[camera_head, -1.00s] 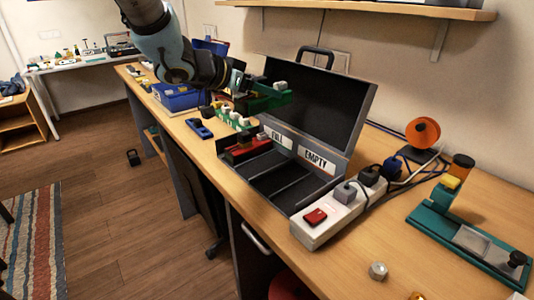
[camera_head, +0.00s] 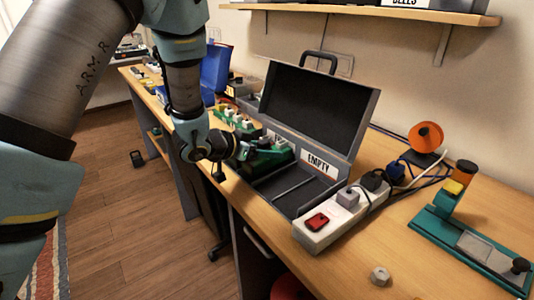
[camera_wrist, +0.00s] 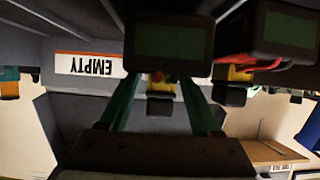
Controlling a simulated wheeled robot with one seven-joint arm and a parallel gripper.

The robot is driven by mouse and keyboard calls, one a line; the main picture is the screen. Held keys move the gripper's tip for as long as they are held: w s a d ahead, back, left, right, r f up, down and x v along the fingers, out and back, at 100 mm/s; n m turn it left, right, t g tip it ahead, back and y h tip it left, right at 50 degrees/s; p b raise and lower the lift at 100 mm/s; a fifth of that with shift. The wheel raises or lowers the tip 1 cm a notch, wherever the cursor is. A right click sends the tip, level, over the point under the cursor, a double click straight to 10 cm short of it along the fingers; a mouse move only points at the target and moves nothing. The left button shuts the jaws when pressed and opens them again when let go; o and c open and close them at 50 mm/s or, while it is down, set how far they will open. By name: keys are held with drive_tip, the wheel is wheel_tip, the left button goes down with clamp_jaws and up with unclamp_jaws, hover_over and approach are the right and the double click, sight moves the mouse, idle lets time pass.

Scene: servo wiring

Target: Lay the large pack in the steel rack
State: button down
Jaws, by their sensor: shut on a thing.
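The large pack, a dark block with a green panel (camera_wrist: 170,42), sits between the teal fingers of my gripper (camera_wrist: 160,85) in the wrist view. In the head view my gripper (camera_head: 247,150) reaches into the left part of the open grey case (camera_head: 355,133), which I take as the steel rack. The pack is low there, left of the EMPTY label (camera_head: 318,165); whether it touches the floor of the case is hidden. A second dark pack (camera_wrist: 272,38) with a red edge lies close beside it in the wrist view.
A white power strip (camera_head: 327,227) with a red switch and plugs stands against the case's right side. Cables, an orange spool (camera_head: 426,136) and a teal fixture (camera_head: 470,245) lie further right. The right compartment of the case (camera_head: 300,196) is empty. The case's lid stands open behind.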

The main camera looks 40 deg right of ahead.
drive_tip(key=shift+f, duration=0.6)
drive_tip(key=shift+f, duration=0.1)
drive_tip(key=shift+c, duration=1.8)
unclamp_jaws()
drive_tip(key=b+v, duration=0.2)
drive_tip(key=v, duration=1)
